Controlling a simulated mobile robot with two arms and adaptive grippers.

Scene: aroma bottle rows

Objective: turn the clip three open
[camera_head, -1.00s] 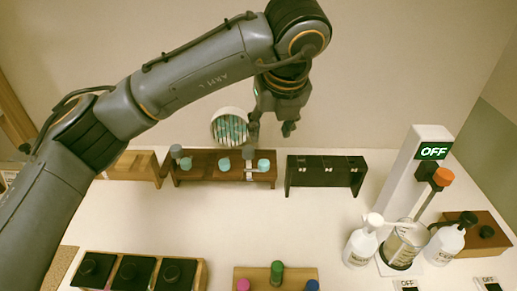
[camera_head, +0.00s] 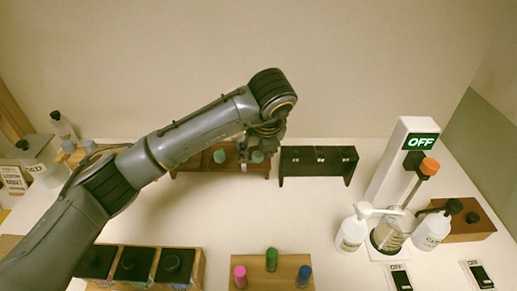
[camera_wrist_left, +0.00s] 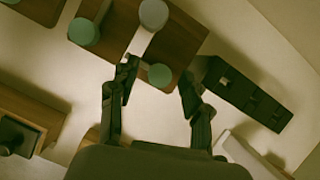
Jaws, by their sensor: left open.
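A brown wooden rack (camera_head: 203,167) stands at the back of the table, with teal caps (camera_head: 220,156) along its top. A pale grey strip (camera_head: 243,163) runs down its front; in the left wrist view this strip (camera_wrist_left: 140,42) has a round grey knob (camera_wrist_left: 153,14) at one end. I cannot tell which piece is clip three. My left gripper (camera_head: 265,133) is above the rack's right part. In the left wrist view its two fingers (camera_wrist_left: 158,88) are apart, with a teal cap (camera_wrist_left: 160,75) showing between them and nothing held. My right gripper is not in view.
A black rack (camera_head: 318,170) stands close to the right of the wooden rack. Further right are a white stand reading OFF (camera_head: 402,150) and white pump bottles (camera_head: 353,232). A wooden block with coloured pegs (camera_head: 258,277) is in front. The middle of the table is clear.

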